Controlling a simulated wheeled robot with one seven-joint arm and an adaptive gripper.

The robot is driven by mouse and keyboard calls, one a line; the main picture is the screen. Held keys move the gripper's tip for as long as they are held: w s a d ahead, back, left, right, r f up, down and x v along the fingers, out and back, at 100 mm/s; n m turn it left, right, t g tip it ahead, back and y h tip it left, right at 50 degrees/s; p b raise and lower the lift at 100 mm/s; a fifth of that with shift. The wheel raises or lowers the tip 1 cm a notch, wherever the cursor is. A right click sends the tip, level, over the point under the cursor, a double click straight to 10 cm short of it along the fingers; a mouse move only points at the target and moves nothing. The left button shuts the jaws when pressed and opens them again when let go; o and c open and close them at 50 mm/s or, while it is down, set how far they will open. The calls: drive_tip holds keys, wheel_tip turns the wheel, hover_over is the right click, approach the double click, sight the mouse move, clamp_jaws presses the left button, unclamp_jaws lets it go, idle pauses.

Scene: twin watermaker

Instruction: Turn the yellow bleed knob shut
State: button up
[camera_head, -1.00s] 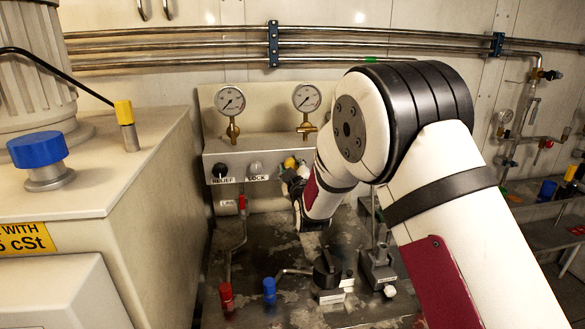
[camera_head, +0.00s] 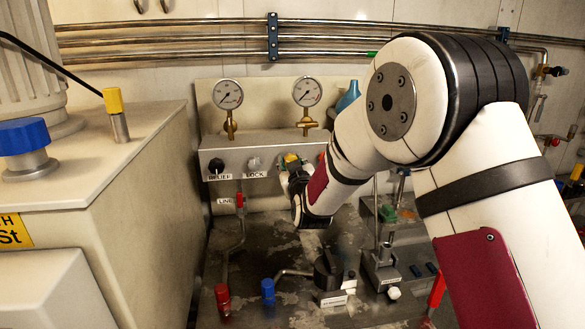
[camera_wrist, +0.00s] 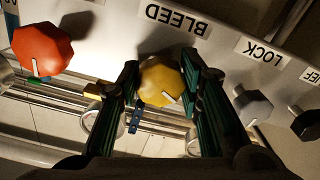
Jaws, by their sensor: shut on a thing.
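The yellow bleed knob (camera_wrist: 160,80) is faceted and has a white pointer mark, which points to the lower right in the wrist view. It sits under the upside-down BLEED label (camera_wrist: 176,18). My gripper (camera_wrist: 163,82) has one dark green finger on each side of the knob and is shut on it. In the head view a little of the yellow knob (camera_head: 291,158) shows above my gripper (camera_head: 287,170) at the manifold (camera_head: 240,150). My wrist hides much of it there.
An orange-red knob (camera_wrist: 42,49) and the grey LOCK knob (camera_wrist: 252,105) flank the bleed knob. The black RELIEF knob (camera_head: 216,166) is farther left. Two gauges (camera_head: 228,94) stand above. Red-handled (camera_head: 222,296) and blue-handled (camera_head: 268,289) valves rise from the bench below.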

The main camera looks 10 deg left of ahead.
drive_tip(key=m+b, duration=0.4)
drive_tip(key=m, duration=0.1)
drive_tip(key=shift+f+m, duration=0.15)
drive_tip(key=shift+m, duration=0.15)
drive_tip(key=m+b, duration=0.4)
drive_tip(key=shift+b, duration=0.3)
drive_tip(key=shift+a+m+b, duration=0.1)
drive_tip(key=shift+m+b, duration=1.25)
drive_tip(key=shift+m, duration=0.15)
drive_tip(key=o, duration=1.2)
drive_tip(key=shift+r, duration=0.2)
drive_tip(key=shift+s, duration=0.15)
